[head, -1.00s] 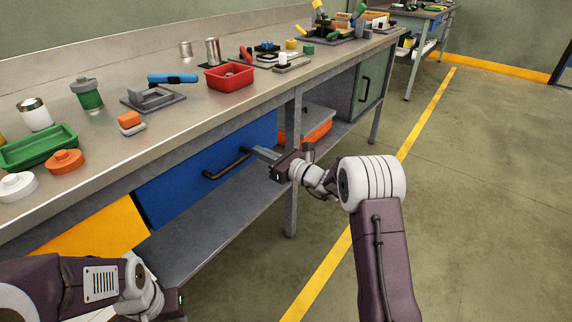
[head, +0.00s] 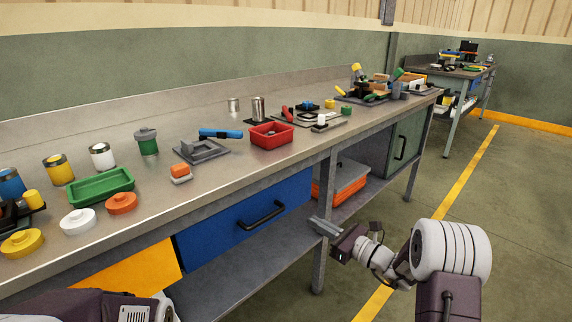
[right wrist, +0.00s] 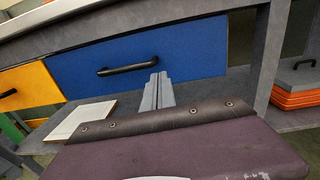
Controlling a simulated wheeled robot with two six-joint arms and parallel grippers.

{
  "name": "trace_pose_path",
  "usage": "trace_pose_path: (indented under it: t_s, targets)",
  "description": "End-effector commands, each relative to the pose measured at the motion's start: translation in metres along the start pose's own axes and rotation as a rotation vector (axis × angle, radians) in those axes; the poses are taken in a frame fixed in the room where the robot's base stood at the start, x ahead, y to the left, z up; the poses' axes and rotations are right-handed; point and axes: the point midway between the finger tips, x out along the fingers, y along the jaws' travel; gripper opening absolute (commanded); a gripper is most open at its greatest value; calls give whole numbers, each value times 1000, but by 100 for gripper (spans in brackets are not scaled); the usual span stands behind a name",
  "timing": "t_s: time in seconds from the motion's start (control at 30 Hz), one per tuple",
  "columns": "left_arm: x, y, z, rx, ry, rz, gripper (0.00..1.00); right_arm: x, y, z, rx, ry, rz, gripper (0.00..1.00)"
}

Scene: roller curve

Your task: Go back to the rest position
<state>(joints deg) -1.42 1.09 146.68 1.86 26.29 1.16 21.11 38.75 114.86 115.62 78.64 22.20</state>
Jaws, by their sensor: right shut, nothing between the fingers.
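My right gripper (head: 325,227) is in front of the workbench, below the bench top and to the right of the blue drawer (head: 245,215). Its fingers are closed together with nothing between them, and it stands apart from the black drawer handle (head: 262,215). In the right wrist view the shut fingers (right wrist: 158,90) point toward the blue drawer, just right of its handle (right wrist: 127,67). The blue drawer looks closed. Part of my left arm shows at the lower left of the head view; its gripper fingers are out of view.
The workbench top (head: 215,180) carries a red tray (head: 272,135), a green tray (head: 101,186) and several jars and tools. A yellow drawer (head: 125,275) is left of the blue one. An orange case (head: 341,188) sits on the lower shelf. Open floor (head: 520,210) lies to the right.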

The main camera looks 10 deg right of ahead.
Motion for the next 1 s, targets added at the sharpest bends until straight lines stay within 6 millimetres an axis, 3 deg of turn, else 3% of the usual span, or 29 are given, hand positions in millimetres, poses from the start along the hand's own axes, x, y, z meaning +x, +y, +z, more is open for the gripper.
trace_pose_path:
  t_s: [0.03,0.07,0.1,0.17,0.2,0.27,0.3,0.4,0.47,0.6,0.7,0.8,0.83,0.9,1.0]
  targets:
    - [0,0,0,0,0,0,36,13,21,26,-43,-27,47,0]
    - [0,0,0,0,0,0,36,19,41,38,-67,-32,94,0]
    - [0,0,0,0,0,0,36,23,76,46,-103,-16,184,0]
    - [0,0,0,0,0,0,36,19,133,41,-178,61,347,0]
    - [0,0,0,0,0,0,36,9,169,31,-245,126,457,0]
    - [0,0,0,0,0,0,36,-16,215,8,-368,236,624,0]
    - [0,0,0,0,0,0,36,-38,239,-10,-468,311,736,0]
    - [0,0,0,0,0,0,36,-104,270,-58,-756,489,1005,0]
    - [0,0,0,0,0,0,36,-140,269,-81,-932,570,1146,0]
    - [0,0,0,0,0,0,36,-201,240,-116,-1300,685,1405,0]
    - [0,0,0,0,0,0,36,-228,211,-131,-1532,722,1558,0]
    - [0,0,0,0,0,0,36,-238,179,-140,-1784,709,1702,0]
    - [0,0,0,0,0,0,36,-229,165,-139,-1893,696,1712,0]
    - [-42,1,-4,0,-1,0,36,-230,167,-97,-1878,691,1712,0]
    - [-75,2,-8,0,1,0,36,-229,166,-64,-1874,692,1711,0]
